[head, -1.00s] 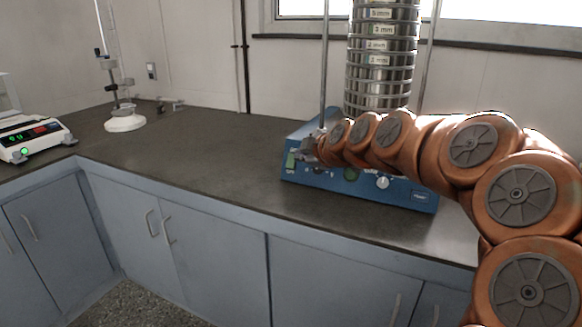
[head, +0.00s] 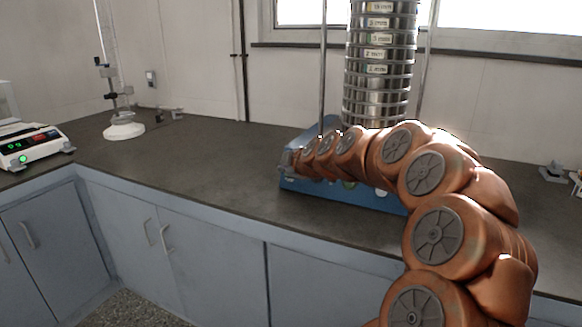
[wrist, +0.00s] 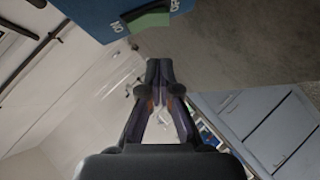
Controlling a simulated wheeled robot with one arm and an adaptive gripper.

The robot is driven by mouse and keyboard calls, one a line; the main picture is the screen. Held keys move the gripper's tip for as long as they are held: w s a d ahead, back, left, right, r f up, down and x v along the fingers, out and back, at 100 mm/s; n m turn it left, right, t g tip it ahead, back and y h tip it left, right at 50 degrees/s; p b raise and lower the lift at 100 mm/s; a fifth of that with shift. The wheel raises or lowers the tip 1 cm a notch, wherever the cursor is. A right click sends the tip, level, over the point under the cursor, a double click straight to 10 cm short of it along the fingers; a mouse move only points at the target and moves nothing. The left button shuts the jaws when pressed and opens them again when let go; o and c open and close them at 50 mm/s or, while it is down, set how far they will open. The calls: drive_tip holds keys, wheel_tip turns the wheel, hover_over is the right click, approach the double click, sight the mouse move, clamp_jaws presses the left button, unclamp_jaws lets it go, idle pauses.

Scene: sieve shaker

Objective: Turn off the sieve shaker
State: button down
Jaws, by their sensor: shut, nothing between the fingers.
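The sieve shaker is a blue base (head: 330,190) with a tall stack of steel sieves (head: 378,70) between two rods, on the dark counter. In the wrist view, the blue base (wrist: 95,14) is at the top edge, with a green switch (wrist: 150,19) between ON and OFF labels. I cannot tell which way the switch is set. My gripper (wrist: 160,66) is shut and empty, its tips below the switch in that picture; contact is not clear. In the head view, my gripper (head: 289,160) is at the base's left end and hides the switch.
A white balance (head: 30,145) with a lit green display stands at far left. A stand with a glass tube on a white base (head: 124,131) is at the back left. The counter (head: 205,160) between them and the shaker is clear. A small metal item (head: 553,173) lies at right.

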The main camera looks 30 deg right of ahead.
drive_tip(key=shift+w+d+f, duration=0.45)
drive_tip(key=shift+d+f, duration=0.2)
drive_tip(key=shift+f, duration=0.05)
drive_tip(key=shift+w+d+f, duration=0.4)
drive_tip(key=shift+d+f, duration=0.25)
drive_tip(key=shift+f, duration=0.05)
